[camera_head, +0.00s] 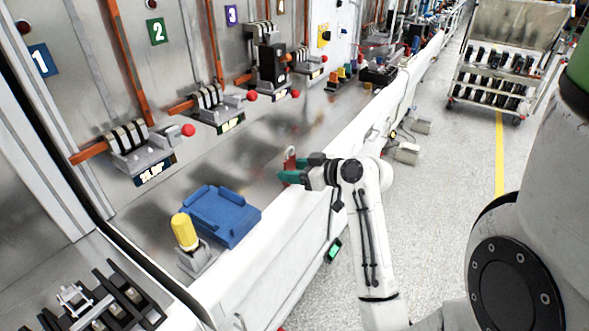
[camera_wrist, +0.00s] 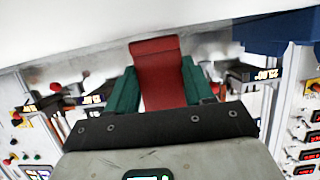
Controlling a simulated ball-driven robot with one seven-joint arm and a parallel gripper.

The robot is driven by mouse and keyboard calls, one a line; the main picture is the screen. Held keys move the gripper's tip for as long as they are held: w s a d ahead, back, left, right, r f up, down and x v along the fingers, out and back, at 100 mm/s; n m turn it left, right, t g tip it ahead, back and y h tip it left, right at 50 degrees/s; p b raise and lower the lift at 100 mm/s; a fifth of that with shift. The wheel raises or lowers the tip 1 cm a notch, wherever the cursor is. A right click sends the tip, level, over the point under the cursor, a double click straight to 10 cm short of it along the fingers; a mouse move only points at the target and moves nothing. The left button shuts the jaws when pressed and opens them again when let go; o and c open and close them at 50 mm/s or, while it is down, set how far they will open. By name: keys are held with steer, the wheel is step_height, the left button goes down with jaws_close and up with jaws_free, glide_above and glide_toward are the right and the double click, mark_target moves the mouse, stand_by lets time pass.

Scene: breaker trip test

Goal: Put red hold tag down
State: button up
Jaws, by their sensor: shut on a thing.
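The red hold tag (camera_wrist: 160,75) is between the two green fingers of my gripper (camera_wrist: 163,88) in the wrist view, and the fingers are shut on it. In the head view the tag (camera_head: 290,160) stands up from my gripper (camera_head: 291,175) as a small red piece. My gripper is over the front part of the metal bench (camera_head: 262,180), to the right of the blue tray (camera_head: 222,214). I cannot tell whether the tag touches the bench. The tag's lower part is hidden by the gripper.
A yellow-capped device (camera_head: 185,232) stands in front of the blue tray. Breaker stations with red knobs, such as the one (camera_head: 140,148) under sign 1 (camera_head: 40,61), line the back panel. Bare bench lies between. A cart (camera_head: 500,65) stands far right on open floor.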

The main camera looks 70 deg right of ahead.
steer(key=shift+f, duration=0.2)
steer(key=shift+f, duration=0.15)
steer(key=o, duration=1.2)
steer(key=shift+s+r, duration=0.15)
steer(key=shift+r, duration=0.15)
steer(key=b+v, duration=0.1)
steer(key=v, duration=1)
steer(key=shift+s+b, duration=0.35)
steer(key=shift+s+a+r, duration=0.1)
